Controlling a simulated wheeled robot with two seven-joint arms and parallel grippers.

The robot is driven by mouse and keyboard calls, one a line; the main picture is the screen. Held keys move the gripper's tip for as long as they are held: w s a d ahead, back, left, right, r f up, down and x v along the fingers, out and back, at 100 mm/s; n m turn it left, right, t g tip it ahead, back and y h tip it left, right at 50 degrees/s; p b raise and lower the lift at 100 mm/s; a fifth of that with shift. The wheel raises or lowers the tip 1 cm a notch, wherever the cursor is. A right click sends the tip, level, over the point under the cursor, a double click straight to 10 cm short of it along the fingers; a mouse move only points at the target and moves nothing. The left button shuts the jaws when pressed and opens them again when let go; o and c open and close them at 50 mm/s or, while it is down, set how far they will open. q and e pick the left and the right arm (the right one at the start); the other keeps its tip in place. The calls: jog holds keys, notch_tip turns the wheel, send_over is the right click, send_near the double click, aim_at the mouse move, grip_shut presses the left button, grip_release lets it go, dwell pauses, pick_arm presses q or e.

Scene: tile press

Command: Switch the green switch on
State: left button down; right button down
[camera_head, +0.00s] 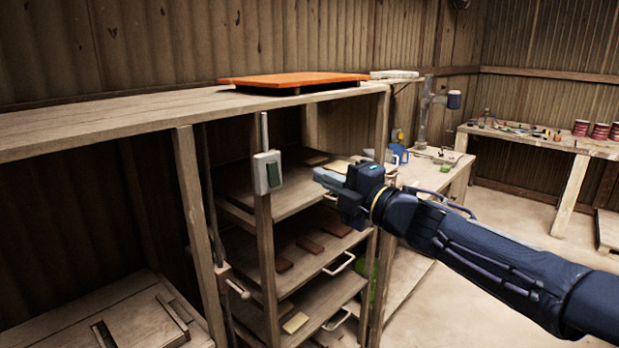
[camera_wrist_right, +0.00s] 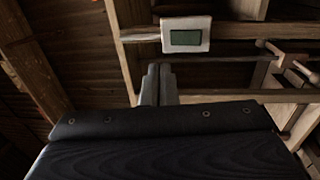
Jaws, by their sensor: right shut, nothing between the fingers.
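The green switch (camera_head: 273,174) sits in a pale box (camera_head: 261,184) on the front of a wooden post, left of the middle in the head view. The switch also shows in the right wrist view (camera_wrist_right: 185,38), near the top, in its white box (camera_wrist_right: 204,24). My right gripper (camera_head: 316,173) is shut and empty, to the right of the box in the head view and apart from it. In the right wrist view its fingertips (camera_wrist_right: 159,68) are together, below and a little left of the switch. My left gripper does not show.
A wooden bench top (camera_head: 120,118) with an orange board (camera_head: 295,79) runs above the switch. Shelves (camera_head: 318,255) with tiles stand behind the post. A lever handle (camera_head: 236,284) is at lower left. A drill press (camera_head: 424,110) and a cluttered table (camera_head: 560,141) stand farther back. Floor at right is clear.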

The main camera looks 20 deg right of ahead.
jog(key=shift+s+d+r, duration=0.1)
jog(key=shift+s+d, duration=0.2)
jog(key=shift+s, duration=0.3)
jog(key=shift+s+d+r, duration=0.1)
jog(key=shift+s+d, duration=0.2)
jog(key=shift+s, duration=0.3)
jog(key=s+d+f+m+g+h, duration=0.2)
jog(key=s+d+f+m+h, duration=0.35)
jog(key=m, duration=0.45)
jog(key=s+d+f+m+g+h, duration=0.25)
jog(key=s+f+m+h, duration=0.25)
jog(key=s+f+m, duration=0.35)
jog(key=s+a+f+m+g+y, duration=0.4)
jog(key=s+a+f+m+g, duration=0.2)
jog(key=s+a+f, duration=0.4)
jog(key=s+f+m, duration=0.1)
jog(key=s+f, duration=0.3)
jog(key=shift+s+y, duration=0.15)
jog(key=shift+y, duration=0.2)
